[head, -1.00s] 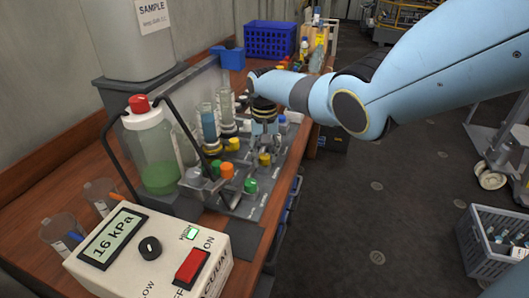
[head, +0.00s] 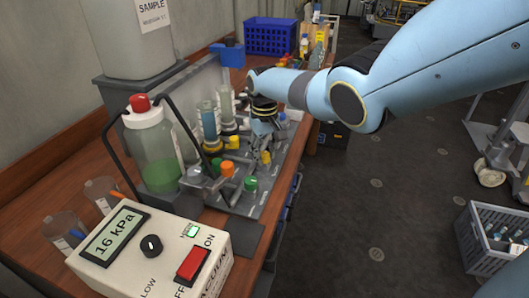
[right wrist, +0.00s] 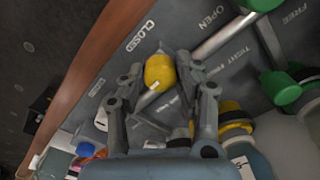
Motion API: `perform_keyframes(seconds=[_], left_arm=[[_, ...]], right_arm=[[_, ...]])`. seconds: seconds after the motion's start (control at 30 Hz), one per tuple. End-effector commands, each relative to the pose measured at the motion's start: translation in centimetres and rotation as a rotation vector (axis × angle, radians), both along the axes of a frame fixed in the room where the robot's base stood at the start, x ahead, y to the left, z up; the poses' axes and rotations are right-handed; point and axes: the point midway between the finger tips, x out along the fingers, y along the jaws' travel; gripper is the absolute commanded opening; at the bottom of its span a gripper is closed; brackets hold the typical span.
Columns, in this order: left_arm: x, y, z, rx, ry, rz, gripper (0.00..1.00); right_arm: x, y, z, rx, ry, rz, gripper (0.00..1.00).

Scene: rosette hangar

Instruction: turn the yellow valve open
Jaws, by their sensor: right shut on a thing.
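The yellow valve (right wrist: 159,72) is a small rounded knob on a grey panel, and it also shows in the head view (head: 265,158). In the right wrist view my right gripper (right wrist: 162,78) has a finger on each side of it and is shut on it. A small white mark shows at the knob's lower edge. The words CLOSED and OPEN are printed on the panel (right wrist: 150,20), to the left and right above the knob. In the head view my right gripper (head: 264,145) is tilted, reaching down to the knob. My left gripper is out of view.
Green (head: 250,186) and orange (head: 227,168) knobs stand close by on the panel. Behind them are syringe-like tubes (head: 209,125). A bottle of green liquid (head: 155,150) and a pressure box reading 16 kPa (head: 150,250) are nearer. The floor at right is partly open.

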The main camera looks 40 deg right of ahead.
Motion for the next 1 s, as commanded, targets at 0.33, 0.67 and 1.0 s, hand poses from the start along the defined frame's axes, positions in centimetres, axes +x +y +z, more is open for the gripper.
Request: perform_keyframes(seconds=[0.33,0.67,1.0], left_arm=[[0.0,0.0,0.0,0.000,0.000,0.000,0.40],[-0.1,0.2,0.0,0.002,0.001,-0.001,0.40],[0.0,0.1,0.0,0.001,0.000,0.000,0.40]], right_arm=[[0.1,0.0,0.1,0.000,-0.003,0.000,0.49],[0.0,0.0,0.1,0.000,-0.001,-0.001,0.55],[0.1,-0.1,4.4,-0.003,-0.005,0.001,0.55]])
